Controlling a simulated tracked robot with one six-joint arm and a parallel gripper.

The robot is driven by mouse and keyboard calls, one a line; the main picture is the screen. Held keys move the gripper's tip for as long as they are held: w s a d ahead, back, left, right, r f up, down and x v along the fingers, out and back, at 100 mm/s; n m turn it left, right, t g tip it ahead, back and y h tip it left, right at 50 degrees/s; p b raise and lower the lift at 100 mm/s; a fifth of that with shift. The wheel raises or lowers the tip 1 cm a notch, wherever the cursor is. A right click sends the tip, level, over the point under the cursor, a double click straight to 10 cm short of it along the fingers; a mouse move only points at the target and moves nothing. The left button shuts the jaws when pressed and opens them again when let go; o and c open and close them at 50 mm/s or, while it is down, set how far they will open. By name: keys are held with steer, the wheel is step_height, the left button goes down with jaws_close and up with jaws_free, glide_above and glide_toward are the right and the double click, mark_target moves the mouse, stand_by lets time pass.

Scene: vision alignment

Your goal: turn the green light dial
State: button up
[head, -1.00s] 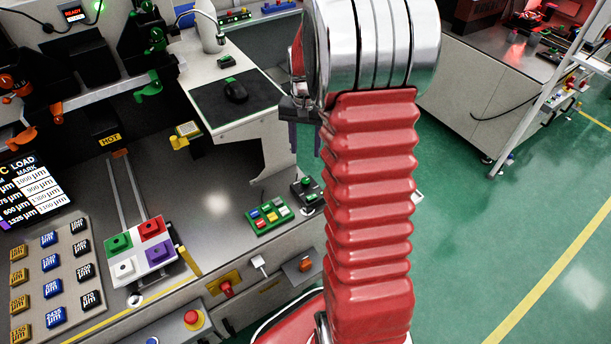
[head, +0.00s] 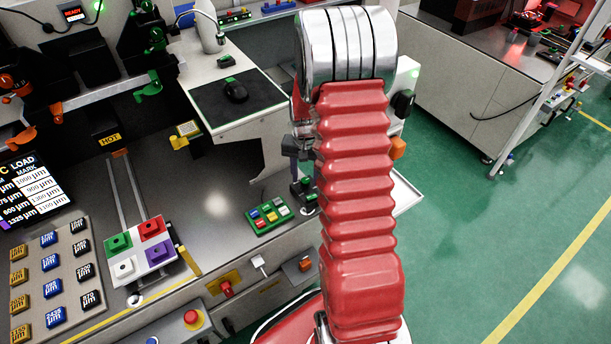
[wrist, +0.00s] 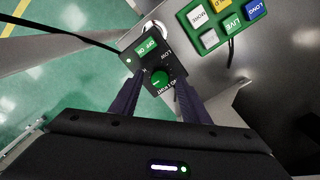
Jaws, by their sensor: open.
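The green light dial (wrist: 160,78) is a round green knob on a small black control box (wrist: 151,60) with a green ON/OFF switch (wrist: 147,46). In the wrist view my gripper (wrist: 157,86) is open, with one dark purple finger on each side of the dial. I cannot tell whether the fingers touch it or how far above it they are. In the head view the control box (head: 303,193) stands near the counter's front edge, partly covered by my red arm. A finger (head: 290,152) shows just above it; the rest of the gripper is hidden.
A green button panel (head: 267,215) with several coloured buttons lies left of the dial box; it also shows in the wrist view (wrist: 222,22). A raised grey shelf with a black mat (head: 237,104) stands behind. Green floor is open to the right.

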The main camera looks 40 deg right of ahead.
steer(key=shift+f, duration=0.1)
steer(key=shift+c, duration=0.3)
steer(key=c, duration=1)
steer(key=shift+n, duration=0.4)
steer(key=n, duration=1.1)
steer(key=shift+a+n, duration=0.1)
steer(key=shift+n, duration=1.8)
